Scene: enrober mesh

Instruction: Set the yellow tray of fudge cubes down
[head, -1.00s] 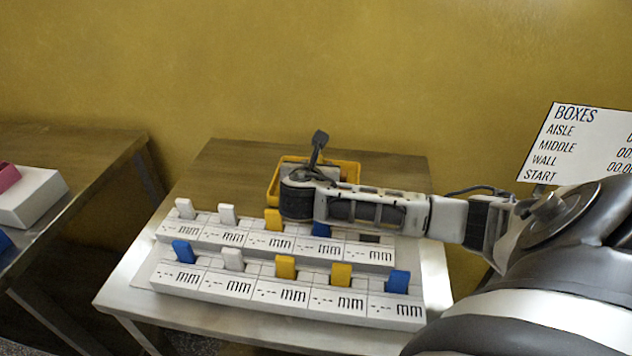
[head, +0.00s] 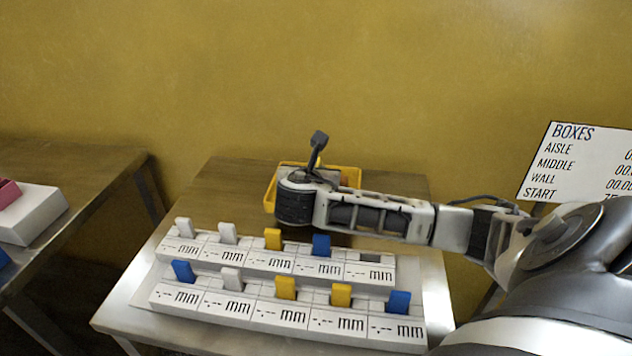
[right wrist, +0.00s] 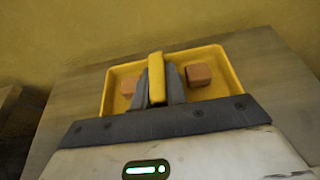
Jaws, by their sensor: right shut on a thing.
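The yellow tray (head: 352,176) is at the back of the table in the head view, partly hidden behind my right arm. In the right wrist view the yellow tray (right wrist: 222,57) holds brown fudge cubes (right wrist: 199,75), two of them visible. My right gripper (right wrist: 157,85) is shut on the tray's upright yellow handle (right wrist: 156,68). I cannot tell whether the tray's underside touches the table. My left gripper is not in view.
Two rows of white units marked "mm" (head: 285,309), with blue, white and yellow tabs, fill the front of the table (head: 225,182). Bare wood lies left of the tray. The yellow wall is behind. A sign (head: 577,160) stands at right, another table (head: 85,190) at left.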

